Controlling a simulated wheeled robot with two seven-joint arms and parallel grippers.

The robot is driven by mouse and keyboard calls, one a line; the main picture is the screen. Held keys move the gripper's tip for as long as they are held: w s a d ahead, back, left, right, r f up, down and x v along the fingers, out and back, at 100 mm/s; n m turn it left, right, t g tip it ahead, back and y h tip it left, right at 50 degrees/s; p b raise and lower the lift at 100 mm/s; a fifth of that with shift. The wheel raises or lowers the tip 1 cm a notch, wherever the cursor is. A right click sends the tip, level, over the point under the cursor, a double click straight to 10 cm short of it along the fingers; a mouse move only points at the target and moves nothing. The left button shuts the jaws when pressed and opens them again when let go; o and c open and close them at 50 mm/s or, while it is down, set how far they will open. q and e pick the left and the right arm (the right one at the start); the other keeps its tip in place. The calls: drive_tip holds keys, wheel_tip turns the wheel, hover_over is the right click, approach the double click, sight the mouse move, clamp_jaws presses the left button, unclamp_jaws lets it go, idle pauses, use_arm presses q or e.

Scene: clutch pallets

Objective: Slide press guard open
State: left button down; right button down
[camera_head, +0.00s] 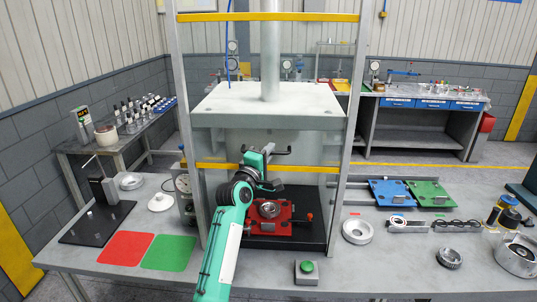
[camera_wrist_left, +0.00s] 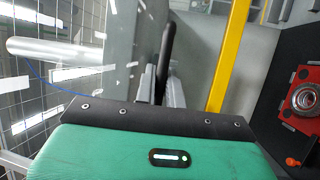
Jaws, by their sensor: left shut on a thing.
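The press guard is a clear panel in a grey frame, with a yellow strip (camera_head: 225,166) across it at mid-height and another yellow strip at the top. The lower strip also shows in the left wrist view (camera_wrist_left: 229,55). A dark bar handle (camera_head: 284,152) sits just above the lower strip. My left gripper (camera_head: 262,155) is at this handle, shut on it; in the left wrist view the fingers (camera_wrist_left: 161,88) close around the black handle (camera_wrist_left: 166,48). Below the strip, a red pallet (camera_head: 282,228) with a metal ring part lies on the black press base. My right gripper is not in view.
The press plate (camera_head: 268,105) hangs behind the guard. Red and green mats (camera_head: 168,253) lie left of the press. A green button box (camera_head: 307,272) stands in front. Blue and green pallets (camera_head: 430,194), metal rings and cables lie to the right.

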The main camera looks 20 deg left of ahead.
use_arm(q)
drive_tip(key=c, duration=1.5)
unclamp_jaws()
drive_tip(key=shift+b+v, duration=2.6)
drive_tip(key=shift+v, duration=4.3)
